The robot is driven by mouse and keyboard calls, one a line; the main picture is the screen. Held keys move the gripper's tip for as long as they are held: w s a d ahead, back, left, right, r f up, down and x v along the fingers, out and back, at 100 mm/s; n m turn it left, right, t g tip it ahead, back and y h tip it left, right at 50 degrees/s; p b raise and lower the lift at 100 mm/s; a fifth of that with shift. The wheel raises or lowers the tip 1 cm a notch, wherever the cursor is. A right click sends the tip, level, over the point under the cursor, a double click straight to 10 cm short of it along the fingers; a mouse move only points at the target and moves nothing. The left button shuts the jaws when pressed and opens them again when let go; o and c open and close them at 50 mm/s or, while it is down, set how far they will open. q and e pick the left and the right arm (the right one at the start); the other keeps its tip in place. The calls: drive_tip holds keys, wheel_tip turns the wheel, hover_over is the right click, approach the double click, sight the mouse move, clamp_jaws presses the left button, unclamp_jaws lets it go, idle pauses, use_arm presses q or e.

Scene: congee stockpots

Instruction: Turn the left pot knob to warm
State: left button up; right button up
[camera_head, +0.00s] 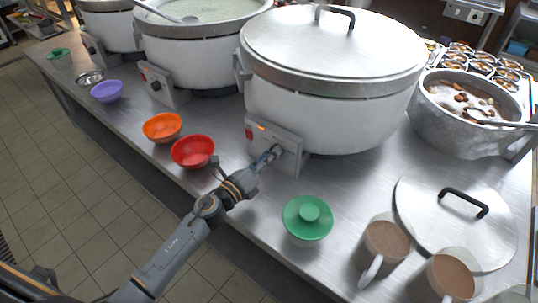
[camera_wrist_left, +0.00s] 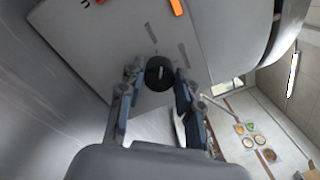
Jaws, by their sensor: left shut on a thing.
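A large white pot (camera_head: 320,110) with a steel lid stands in the middle of the head view. Its grey control panel (camera_head: 290,160) faces the front edge of the counter. My left gripper (camera_head: 277,152) is at this panel, and its fingers hide the knob in the head view. In the left wrist view, the round black knob (camera_wrist_left: 159,74) with a short pale mark sits between the two fingers. My left gripper is shut on the knob. An orange indicator (camera_wrist_left: 177,7) shows on the panel above the knob. My right gripper is not in view.
An open pot of congee (camera_head: 200,50) stands to the left, with its own panel (camera_head: 158,84). Red (camera_head: 193,151), orange (camera_head: 163,127) and purple bowls line the front edge.

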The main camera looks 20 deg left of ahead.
use_arm(q)
drive_tip(key=shift+n, duration=1.2)
drive_tip(key=shift+f, duration=0.1)
drive_tip(key=o, duration=1.1)
drive_tip(key=shift+o, duration=0.2)
drive_tip(key=v, duration=1.2)
drive_tip(key=shift+a+n, duration=0.1)
drive_tip(key=shift+n, duration=0.2)
